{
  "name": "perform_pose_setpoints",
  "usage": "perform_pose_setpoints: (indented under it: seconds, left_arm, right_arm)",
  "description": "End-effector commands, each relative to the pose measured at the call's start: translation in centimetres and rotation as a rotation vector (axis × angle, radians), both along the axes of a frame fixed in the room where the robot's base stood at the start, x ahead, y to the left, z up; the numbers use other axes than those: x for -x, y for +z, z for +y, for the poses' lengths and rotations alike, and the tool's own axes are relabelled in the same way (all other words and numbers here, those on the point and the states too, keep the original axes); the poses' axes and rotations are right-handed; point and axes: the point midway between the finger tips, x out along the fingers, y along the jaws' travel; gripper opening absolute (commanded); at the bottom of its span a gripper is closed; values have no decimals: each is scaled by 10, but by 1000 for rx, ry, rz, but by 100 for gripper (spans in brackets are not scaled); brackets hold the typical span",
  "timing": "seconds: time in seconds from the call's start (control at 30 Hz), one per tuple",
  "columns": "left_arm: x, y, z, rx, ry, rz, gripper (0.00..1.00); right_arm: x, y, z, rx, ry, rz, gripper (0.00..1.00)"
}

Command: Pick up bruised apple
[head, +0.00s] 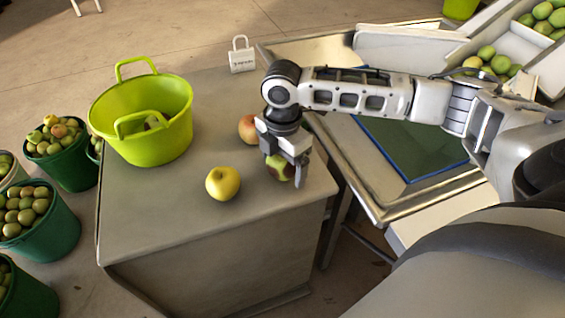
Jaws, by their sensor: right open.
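My right gripper (290,172) points down over the right part of the grey table (160,215). Its jaws are open around or just in front of a green and dark red-brown apple (278,167), which is partly hidden by the fingers; I cannot tell if they touch it. A yellow apple (222,183) stands on the table to the left of the gripper. A red-orange apple (247,129) sits just behind the gripper, partly covered by it. Bruises are too small to make out clearly. My left gripper is not in view.
A lime-green tub (150,150) with something dark in it stands at the table's back left. Green buckets of apples (40,222) stand on the floor at left. A metal press tray (335,130) lies right.

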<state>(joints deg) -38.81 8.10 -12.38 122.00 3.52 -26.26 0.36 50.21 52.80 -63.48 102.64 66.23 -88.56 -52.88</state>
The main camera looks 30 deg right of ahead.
Motion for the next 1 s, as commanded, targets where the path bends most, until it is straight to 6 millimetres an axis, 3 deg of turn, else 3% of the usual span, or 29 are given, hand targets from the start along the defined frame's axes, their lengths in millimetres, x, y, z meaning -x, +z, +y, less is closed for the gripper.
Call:
perform_pose_setpoints:
  seconds: [0.07,0.1,0.27,0.67,0.9,1.0]
  left_arm:
    - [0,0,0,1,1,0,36]
    - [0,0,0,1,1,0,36]
    - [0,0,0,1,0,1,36]
    - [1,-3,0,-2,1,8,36]
    - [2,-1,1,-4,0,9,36]
    - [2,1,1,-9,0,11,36]
  right_arm:
    - [0,0,0,0,0,0,87]
    - [0,0,0,0,0,0,81]
    - [0,0,0,0,0,0,37]
    - [-1,6,0,-1,0,-3,36]
    - [0,36,1,-3,0,-5,36]
    - [17,57,10,-2,5,-4,36]
